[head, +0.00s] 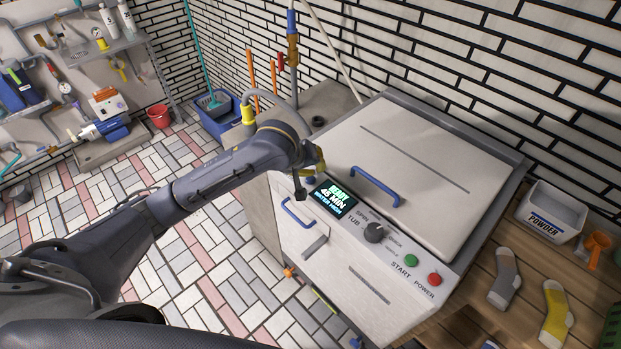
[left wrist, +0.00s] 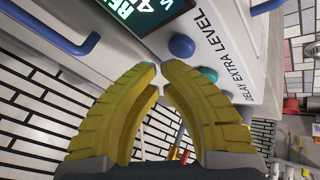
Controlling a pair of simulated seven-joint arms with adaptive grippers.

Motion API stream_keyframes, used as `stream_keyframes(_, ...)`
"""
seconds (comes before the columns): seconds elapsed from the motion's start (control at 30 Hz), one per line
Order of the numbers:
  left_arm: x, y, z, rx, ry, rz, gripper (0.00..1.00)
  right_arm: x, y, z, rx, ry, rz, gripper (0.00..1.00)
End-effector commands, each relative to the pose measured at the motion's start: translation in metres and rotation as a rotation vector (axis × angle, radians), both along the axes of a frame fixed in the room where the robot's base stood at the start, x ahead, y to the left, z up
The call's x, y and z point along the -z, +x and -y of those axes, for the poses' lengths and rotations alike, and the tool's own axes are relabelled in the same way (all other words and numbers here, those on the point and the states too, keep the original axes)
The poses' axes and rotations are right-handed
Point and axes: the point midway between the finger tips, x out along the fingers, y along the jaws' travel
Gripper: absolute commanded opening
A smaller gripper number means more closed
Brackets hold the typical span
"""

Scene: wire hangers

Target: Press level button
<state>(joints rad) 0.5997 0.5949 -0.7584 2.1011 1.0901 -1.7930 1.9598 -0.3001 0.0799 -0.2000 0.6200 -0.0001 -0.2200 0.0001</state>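The washing machine (head: 345,140) has a slanted control panel with a lit display (head: 335,198) reading READY, 45 MIN. A teal button (left wrist: 209,74) sits beside EXTRA. My left gripper (left wrist: 160,76) has yellow fingers with tips brought together, nothing between them. In the head view the left gripper (head: 319,160) is over the panel's left end, close to the blue button; contact cannot be made out. My right gripper is out of view.
A blue lid handle (head: 375,187) stands up beside the panel. Further right on the panel are a dark knob (head: 375,232), a green START button (head: 411,261) and a red POWER button (head: 434,279). A wooden table (head: 520,270) with socks and a powder box stands right.

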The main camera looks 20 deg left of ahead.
Motion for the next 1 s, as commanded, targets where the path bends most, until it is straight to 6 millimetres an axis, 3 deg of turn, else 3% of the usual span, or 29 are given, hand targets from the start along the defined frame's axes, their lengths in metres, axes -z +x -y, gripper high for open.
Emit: stream_keyframes(1.0,0.0096,-0.0001,0.0001,0.0,0.0,0.0,0.0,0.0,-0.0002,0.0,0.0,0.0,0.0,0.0)
